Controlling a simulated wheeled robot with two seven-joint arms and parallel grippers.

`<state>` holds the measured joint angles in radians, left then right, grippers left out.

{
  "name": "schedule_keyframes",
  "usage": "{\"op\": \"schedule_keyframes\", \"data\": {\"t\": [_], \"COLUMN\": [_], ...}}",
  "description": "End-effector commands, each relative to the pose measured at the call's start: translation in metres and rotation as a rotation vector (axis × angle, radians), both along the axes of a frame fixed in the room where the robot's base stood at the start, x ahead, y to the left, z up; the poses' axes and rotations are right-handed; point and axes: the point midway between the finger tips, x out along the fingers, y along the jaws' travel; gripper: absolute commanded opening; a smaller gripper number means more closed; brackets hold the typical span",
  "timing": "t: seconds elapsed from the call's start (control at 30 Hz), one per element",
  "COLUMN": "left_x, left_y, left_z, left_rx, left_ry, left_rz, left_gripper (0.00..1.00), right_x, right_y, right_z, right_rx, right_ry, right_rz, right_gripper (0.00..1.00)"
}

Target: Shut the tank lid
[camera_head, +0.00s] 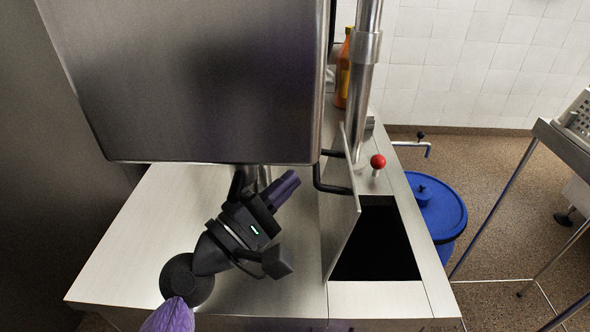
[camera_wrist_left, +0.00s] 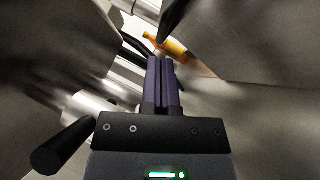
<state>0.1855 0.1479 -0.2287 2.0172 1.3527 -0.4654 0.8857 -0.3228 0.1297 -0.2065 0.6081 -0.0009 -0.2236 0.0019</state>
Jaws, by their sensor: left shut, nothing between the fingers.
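The tank lid (camera_head: 342,228) is a thin metal plate standing steeply open along the left side of the tank's dark rectangular opening (camera_head: 375,245). A black bar handle (camera_head: 332,188) sits at the lid's upper left. My left gripper (camera_head: 291,180) is over the steel top, left of the lid and apart from it, below the large steel box. Its purple fingers point up and right. In the left wrist view the fingers (camera_wrist_left: 162,63) are together with nothing between them. My right gripper is not in view.
A large steel box (camera_head: 190,80) overhangs the worktop (camera_head: 135,235). A steel post (camera_head: 365,80), an orange bottle (camera_head: 345,70) and a red-knobbed lever (camera_head: 378,162) stand near the tank. A blue lidded bin (camera_head: 440,215) and a steel table (camera_head: 565,145) are at right.

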Motion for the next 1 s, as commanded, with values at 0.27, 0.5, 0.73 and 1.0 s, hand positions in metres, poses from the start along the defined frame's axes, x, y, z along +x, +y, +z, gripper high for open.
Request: {"op": "schedule_keyframes", "data": {"t": [0.27, 0.5, 0.73, 1.0], "left_x": [0.0, 0.0, -0.001, -0.001], "left_y": [-0.014, -0.014, -0.019, -0.037], "left_z": [0.006, 0.006, 0.011, 0.023], "left_rx": [0.001, 0.001, 0.039, 0.193], "left_ry": [0.0, 0.0, 0.0, -0.003], "left_rz": [0.001, 0.001, -0.001, -0.002], "left_gripper": [0.0, 0.0, 0.0, 0.0], "right_x": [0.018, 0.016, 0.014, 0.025], "right_y": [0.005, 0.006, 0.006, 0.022], "right_z": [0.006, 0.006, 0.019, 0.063], "right_rx": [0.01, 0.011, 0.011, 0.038], "right_ry": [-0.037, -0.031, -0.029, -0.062], "right_rz": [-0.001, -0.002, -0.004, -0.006], "right_gripper": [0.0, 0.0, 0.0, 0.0]}}
